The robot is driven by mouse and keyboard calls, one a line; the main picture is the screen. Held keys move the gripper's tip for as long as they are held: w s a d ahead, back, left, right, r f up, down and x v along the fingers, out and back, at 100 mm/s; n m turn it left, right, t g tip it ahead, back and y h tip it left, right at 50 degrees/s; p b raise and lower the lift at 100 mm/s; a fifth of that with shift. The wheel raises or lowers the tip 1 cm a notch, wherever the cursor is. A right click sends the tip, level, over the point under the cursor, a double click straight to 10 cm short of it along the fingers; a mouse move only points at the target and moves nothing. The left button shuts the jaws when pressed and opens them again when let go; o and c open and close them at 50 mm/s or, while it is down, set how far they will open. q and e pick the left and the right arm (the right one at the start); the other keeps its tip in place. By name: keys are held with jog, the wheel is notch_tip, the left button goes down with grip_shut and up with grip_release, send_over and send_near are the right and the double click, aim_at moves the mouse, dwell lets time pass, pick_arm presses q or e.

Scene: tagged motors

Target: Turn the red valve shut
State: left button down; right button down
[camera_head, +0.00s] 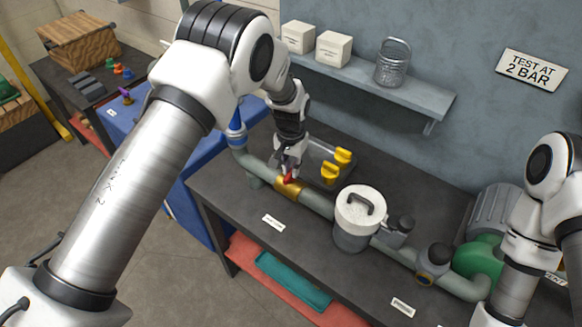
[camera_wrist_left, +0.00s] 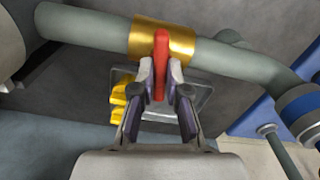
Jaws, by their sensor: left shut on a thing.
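The red valve handle (camera_wrist_left: 160,62) sits on a brass valve body (camera_wrist_left: 183,40) in the grey pipe (camera_wrist_left: 90,27). In the left wrist view the handle stands out from the brass, between the fingertips of my left gripper (camera_wrist_left: 160,80). That gripper is shut on the handle. In the head view the red handle (camera_head: 289,179) shows small above the brass body (camera_head: 291,188), with my left gripper (camera_head: 288,166) over it, partly hiding it. My right arm is at the right edge of the head view; its gripper is out of the picture.
A tray (camera_head: 318,152) with yellow pieces (camera_head: 331,172) lies behind the pipe. A lidded pot (camera_head: 358,217) stands right of the valve, near a green pump (camera_head: 482,262). The bench's front left is clear except for a label.

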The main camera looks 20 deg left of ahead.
pick_arm(q)
jog(key=shift+s+f+m, duration=0.15)
jog(key=shift+f+m, duration=0.05)
jog(key=shift+m, duration=0.9)
jog(key=c, duration=1.2)
grip_release()
jog(key=shift+w, duration=0.2)
notch_tip(320, 180, up, 12)
